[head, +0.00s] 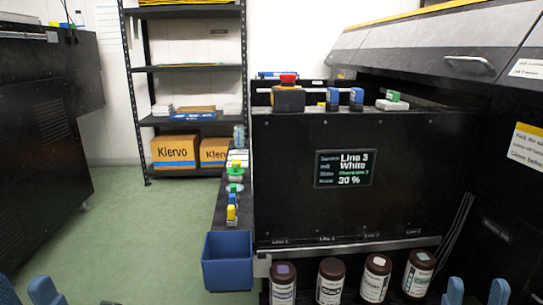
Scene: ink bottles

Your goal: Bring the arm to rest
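My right gripper (476,293) shows at the bottom right edge, its two blue fingers apart with nothing seen between them. My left gripper (25,293) shows at the bottom left corner, its blue fingers also apart and nothing seen between them. Both are cut off by the lower edge of the picture. Several brown ink bottles with white labels stand in a row below the black machine, among them the leftmost bottle (283,284) and the rightmost bottle (418,275). The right gripper is to the right of the row, apart from it in the picture.
The black machine (290,190) has a small screen (343,168) reading Line 3, White, 30 %. A blue bin (228,263) hangs at its left end, below a narrow ledge with small items. A shelf with Klervo boxes (174,152) stands behind. Green floor (135,230) is clear on the left.

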